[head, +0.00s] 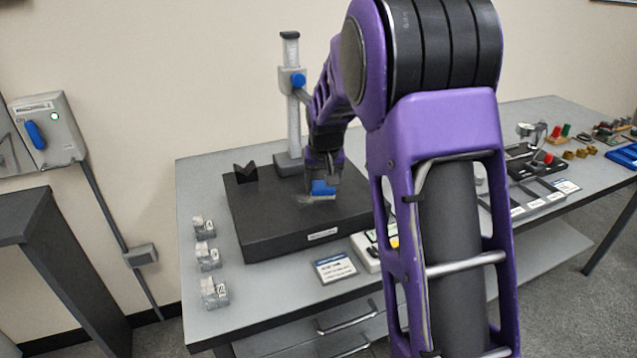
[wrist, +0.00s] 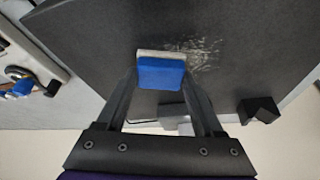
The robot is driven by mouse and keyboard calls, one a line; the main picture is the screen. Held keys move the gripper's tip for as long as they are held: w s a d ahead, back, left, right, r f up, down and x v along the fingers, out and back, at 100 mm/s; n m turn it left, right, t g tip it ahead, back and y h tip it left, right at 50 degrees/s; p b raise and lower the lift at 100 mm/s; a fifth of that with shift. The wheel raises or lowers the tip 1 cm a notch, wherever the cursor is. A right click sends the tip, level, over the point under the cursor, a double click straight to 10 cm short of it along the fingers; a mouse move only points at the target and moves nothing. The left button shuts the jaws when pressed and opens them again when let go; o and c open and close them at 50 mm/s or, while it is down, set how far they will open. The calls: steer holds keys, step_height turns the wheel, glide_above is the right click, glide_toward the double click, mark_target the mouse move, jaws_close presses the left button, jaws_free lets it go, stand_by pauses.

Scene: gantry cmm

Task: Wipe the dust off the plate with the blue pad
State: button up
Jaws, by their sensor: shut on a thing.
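My gripper (head: 324,178) is shut on the blue pad (head: 322,188), low over the black surface plate (head: 270,222). In the wrist view the blue pad (wrist: 161,72) sits between the fingertips, with a pale layer along its far edge. Pale dust (wrist: 198,52) lies in a streaky patch on the plate, just beyond and to the right of the pad. In the head view the dust (head: 312,199) shows faintly by the pad. I cannot tell whether the pad touches the plate.
A height gauge stand (head: 292,110) rises at the back of the plate. A black V-block (head: 245,172) stands at the plate's back left, and also shows in the wrist view (wrist: 259,109). Small metal blocks (head: 208,256) line the table's left side. A label card (head: 334,267) lies in front.

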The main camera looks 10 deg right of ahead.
steer(key=shift+s+a, duration=0.3)
steer(key=shift+a, duration=0.9)
steer(key=shift+s+a, duration=0.25)
steer(key=shift+a, duration=1)
steer(key=shift+s+a, duration=0.3)
steer(key=shift+a, duration=0.9)
steer(key=shift+f, duration=0.15)
steer(key=shift+w+d, duration=0.2)
steer(key=shift+d, duration=0.75)
steer(key=shift+w+d, duration=0.15)
steer(key=shift+d, duration=0.8)
steer(key=shift+w+d, duration=0.15)
steer(key=shift+d, duration=0.75)
steer(key=shift+w+d, duration=0.15)
steer(key=shift+d, duration=0.7)
steer(key=shift+w+r+p, duration=0.1)
steer(key=shift+r+p, duration=1.95)
steer(key=shift+r, duration=0.95)
